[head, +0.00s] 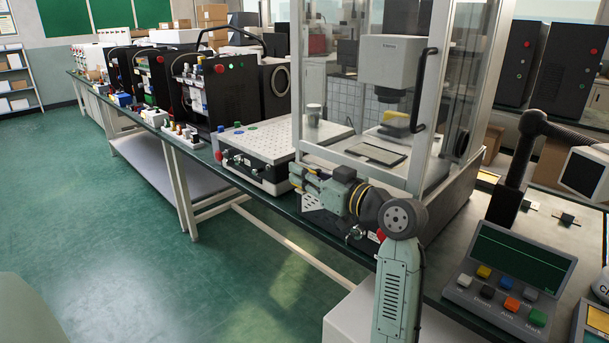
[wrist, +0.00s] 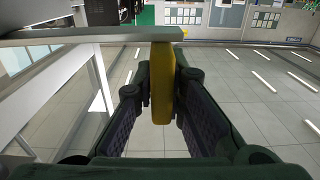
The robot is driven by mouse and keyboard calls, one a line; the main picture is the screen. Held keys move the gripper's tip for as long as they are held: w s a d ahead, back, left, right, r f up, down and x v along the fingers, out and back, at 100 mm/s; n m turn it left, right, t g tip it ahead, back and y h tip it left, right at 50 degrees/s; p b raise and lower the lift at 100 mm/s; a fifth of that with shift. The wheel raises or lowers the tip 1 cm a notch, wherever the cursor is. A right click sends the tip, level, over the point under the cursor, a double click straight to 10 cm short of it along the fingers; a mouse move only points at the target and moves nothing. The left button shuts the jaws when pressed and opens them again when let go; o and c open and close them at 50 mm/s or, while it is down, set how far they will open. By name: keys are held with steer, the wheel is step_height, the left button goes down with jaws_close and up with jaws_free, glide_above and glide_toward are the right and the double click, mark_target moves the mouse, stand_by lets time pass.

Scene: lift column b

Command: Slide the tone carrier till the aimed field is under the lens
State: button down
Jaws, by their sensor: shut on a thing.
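In the head view my gripper (head: 299,177) is at the front left of a glass-walled cabinet, at the height of its lower frame. In the wrist view my gripper (wrist: 161,80) is shut on an upright yellow handle (wrist: 161,88), which meets a pale grey bar (wrist: 85,36) coming in from the left. In the head view this handle is hidden. A light grey optical head (head: 389,62) with a dark lens part (head: 390,95) hangs inside the cabinet above a yellow piece (head: 395,122). A dark flat plate (head: 376,153) lies in front of it. I cannot tell which part is the tone carrier or which field is under the lens.
The cabinet's upright post (head: 420,110) and black handle (head: 421,90) stand right of my gripper. A white perforated box (head: 262,150) stands to its left. A button console (head: 508,280) is at the lower right. The green floor (head: 130,220) in front is clear.

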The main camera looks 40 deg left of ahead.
steer(key=shift+a, duration=0.1)
steer(key=shift+w+a, duration=0.45)
steer(key=shift+a, duration=0.35)
steer(key=c, duration=1.6)
jaws_free()
steer(key=shift+o, duration=0.2)
steer(key=shift+f, duration=0.15)
